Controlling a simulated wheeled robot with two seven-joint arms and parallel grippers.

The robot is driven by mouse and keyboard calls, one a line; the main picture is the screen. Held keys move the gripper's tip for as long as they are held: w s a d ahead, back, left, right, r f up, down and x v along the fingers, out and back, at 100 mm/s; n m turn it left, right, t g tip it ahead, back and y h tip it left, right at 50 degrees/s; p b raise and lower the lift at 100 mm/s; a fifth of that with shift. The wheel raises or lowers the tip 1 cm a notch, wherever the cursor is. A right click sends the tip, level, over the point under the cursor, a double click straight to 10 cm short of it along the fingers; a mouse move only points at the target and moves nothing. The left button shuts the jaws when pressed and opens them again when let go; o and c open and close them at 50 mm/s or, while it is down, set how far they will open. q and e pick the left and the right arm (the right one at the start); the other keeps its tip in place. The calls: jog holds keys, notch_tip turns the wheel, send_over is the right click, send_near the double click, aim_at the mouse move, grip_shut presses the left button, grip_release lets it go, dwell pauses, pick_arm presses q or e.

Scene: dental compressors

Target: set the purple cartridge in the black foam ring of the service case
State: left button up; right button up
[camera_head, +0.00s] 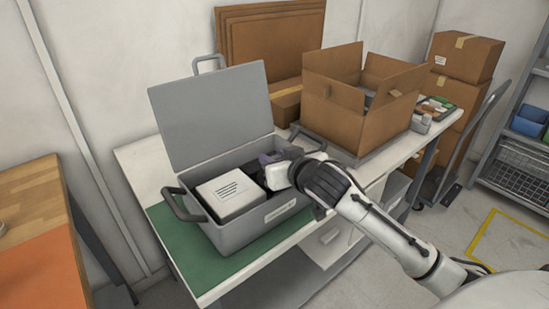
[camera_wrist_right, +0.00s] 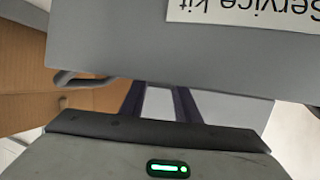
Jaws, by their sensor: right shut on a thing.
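The grey service case (camera_head: 232,238) stands open on the table, its lid (camera_head: 212,115) upright at the back. In the right wrist view, the dark fingers (camera_wrist_right: 161,103) point at a grey case panel (camera_wrist_right: 120,42) with an upside-down "Service kit" label; the cartridge is not clear there.
A white slotted box (camera_head: 230,196) fills the case's left part. A carry handle (camera_head: 184,205) sticks out at its left. A green mat (camera_head: 190,250) lies under the case. An open cardboard box (camera_head: 350,122) stands to the right, with small items beyond it.

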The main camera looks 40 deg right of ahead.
jog(key=shift+r, duration=0.1)
jog(key=shift+s+p, duration=0.1)
jog(key=shift+p, duration=0.3)
jog(key=shift+p, duration=0.35)
dwell(0.6)
jog(key=shift+f+b, duration=0.35)
jog(key=shift+f, duration=0.35)
jog(key=o, duration=0.8)
